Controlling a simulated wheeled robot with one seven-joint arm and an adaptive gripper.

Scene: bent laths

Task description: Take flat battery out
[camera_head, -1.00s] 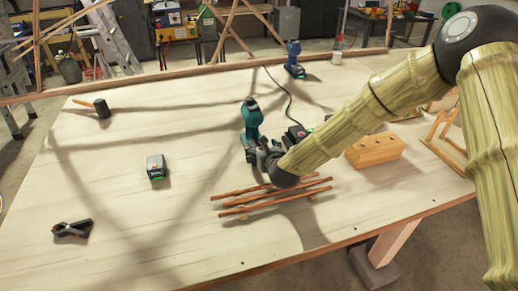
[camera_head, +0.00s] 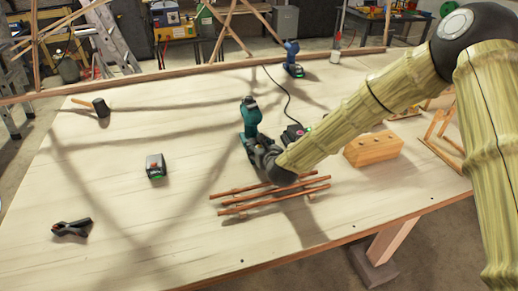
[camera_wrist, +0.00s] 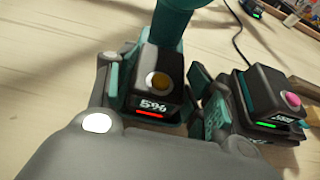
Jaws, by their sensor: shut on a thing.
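A teal and black drill (camera_head: 251,118) stands upright on the bench beyond my gripper. In the wrist view, a dark battery (camera_wrist: 152,103) shows "5%" and a red bar, with a yellow-brown button on top. It sits at the foot of the drill's teal handle (camera_wrist: 172,20); I cannot tell how far it is seated. My gripper (camera_wrist: 155,95) is shut on this battery, with a finger at each side. In the head view my gripper (camera_head: 262,153) hides the battery.
A charger (camera_head: 296,132) with a cable stands right of the drill; its battery (camera_wrist: 268,98) shows a green bar. A loose battery (camera_head: 155,167) lies left. Thin laths (camera_head: 265,194) lie in front. A wooden block (camera_head: 373,149) is right, another drill (camera_head: 292,60) behind.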

